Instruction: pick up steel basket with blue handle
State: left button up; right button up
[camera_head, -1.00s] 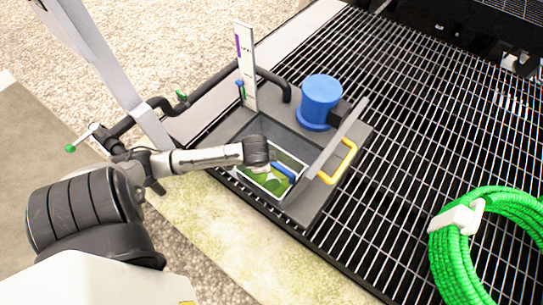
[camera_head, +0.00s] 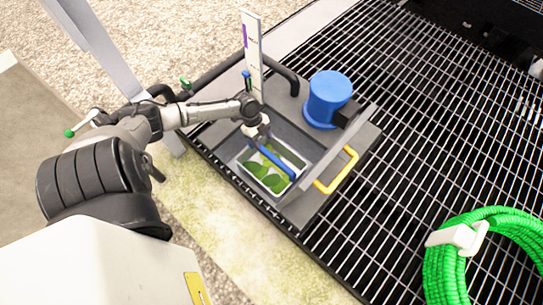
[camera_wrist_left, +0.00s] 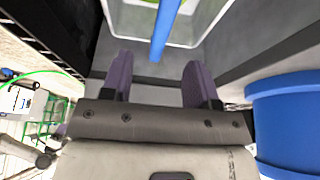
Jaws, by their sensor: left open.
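The steel basket (camera_head: 259,190) sits inside the open grey tote box, with green leaf-like pieces in it. Its blue handle (camera_head: 276,164) runs slantwise across the top. My left gripper (camera_head: 260,138) is at the far upper-left end of the basket, near the handle's end. In the left wrist view, the two purple fingers of my left gripper (camera_wrist_left: 160,78) are spread apart and empty. The blue handle (camera_wrist_left: 166,28) points at the gap between them, and the basket (camera_wrist_left: 198,22) lies just ahead. Contact with the handle cannot be told. My right gripper is not in view.
Black grating spreads to the right, with a green hose coil (camera_head: 446,272).

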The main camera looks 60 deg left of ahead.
pick_arm(q)
jog(key=b, duration=0.2)
send_over(271, 155)
jog(key=s+a, duration=0.2)
jog(key=f, duration=0.4)
jog(key=shift+w+d+f, duration=0.2)
jog(key=shift+d+f, duration=0.05)
jog(key=shift+w+d+f, duration=0.1)
jog(key=shift+d+f, duration=0.1)
jog(key=shift+f, duration=0.4)
jog(key=b+x, duration=0.2)
jog(key=x, duration=0.1)
jog(key=b+x, duration=0.1)
jog(key=shift+w+f, duration=0.3)
jog(key=shift+w, duration=0.1)
jog(key=shift+d+f, duration=0.15)
jog(key=shift+f, duration=0.15)
grip_shut()
jog(key=shift+r, duration=0.1)
